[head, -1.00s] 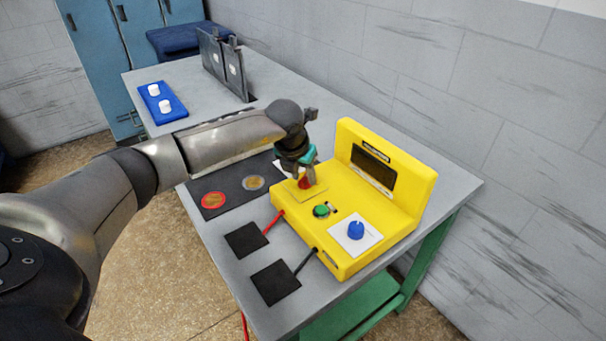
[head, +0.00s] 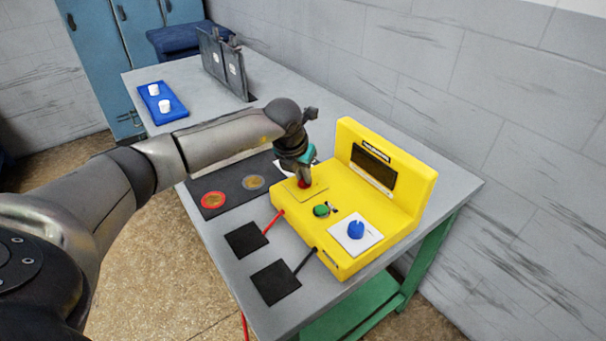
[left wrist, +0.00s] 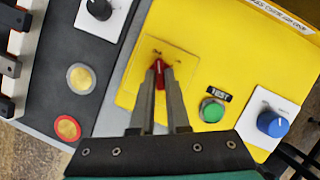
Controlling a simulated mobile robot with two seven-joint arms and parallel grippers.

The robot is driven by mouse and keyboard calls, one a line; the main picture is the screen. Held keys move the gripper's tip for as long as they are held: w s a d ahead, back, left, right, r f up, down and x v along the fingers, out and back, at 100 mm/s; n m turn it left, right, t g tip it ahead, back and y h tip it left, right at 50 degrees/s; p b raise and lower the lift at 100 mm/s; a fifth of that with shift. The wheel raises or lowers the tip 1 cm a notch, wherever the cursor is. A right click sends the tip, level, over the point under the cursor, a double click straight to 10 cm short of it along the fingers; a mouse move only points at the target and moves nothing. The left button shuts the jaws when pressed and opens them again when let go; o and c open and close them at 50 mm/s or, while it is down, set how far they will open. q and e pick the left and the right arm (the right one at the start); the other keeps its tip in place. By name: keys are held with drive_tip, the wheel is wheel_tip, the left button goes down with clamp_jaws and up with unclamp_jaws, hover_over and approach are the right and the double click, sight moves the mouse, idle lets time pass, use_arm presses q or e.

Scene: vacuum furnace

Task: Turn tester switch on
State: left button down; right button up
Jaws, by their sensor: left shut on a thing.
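The yellow tester (head: 342,206) stands on the grey table, with a dark display on its raised back. Its red switch (left wrist: 159,73) sits on a yellow plate and shows between my left fingertips in the left wrist view. My left gripper (head: 304,183) reaches down onto the tester from above; its fingers are shut on the red switch (left wrist: 159,80). The green button (head: 321,211) and the blue knob (head: 356,230) on a white plate are beside it, untouched. The fingers hide part of the switch in the head view. My right gripper is in neither view.
Black pads (head: 246,240) with red and dark leads lie before the tester. A dark mat (head: 229,197) with round discs is to its left. A blue tray (head: 163,117) with white pieces and upright dark panels (head: 225,63) stand farther back. A wall runs behind the table.

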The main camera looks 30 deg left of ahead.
use_arm(q)
drive_tip(key=m+b, duration=0.1)
drive_tip(key=m, duration=0.1)
drive_tip(key=m+h, duration=0.1)
drive_tip(key=m, duration=0.1)
drive_tip(key=m+h+b, duration=0.1)
drive_tip(key=m, duration=0.1)
drive_tip(key=shift+w+a+b, duration=0.15)
drive_tip(key=shift+a+b, duration=0.15)
drive_tip(key=shift+b, duration=0.05)
drive_tip(key=m+h+b, duration=0.1)
drive_tip(key=m, duration=0.1)
drive_tip(key=m+g+h+b, duration=0.1)
drive_tip(key=m, duration=0.2)
drive_tip(key=shift+w+a+m+g+b, duration=0.1)
drive_tip(key=shift+a+m+g+b, duration=0.05)
drive_tip(key=shift+m+g+b, duration=0.15)
drive_tip(key=shift+r, duration=0.1)
drive_tip(key=c, duration=0.9)
unclamp_jaws()
drive_tip(key=p+v, duration=0.2)
drive_tip(key=v, duration=1.3)
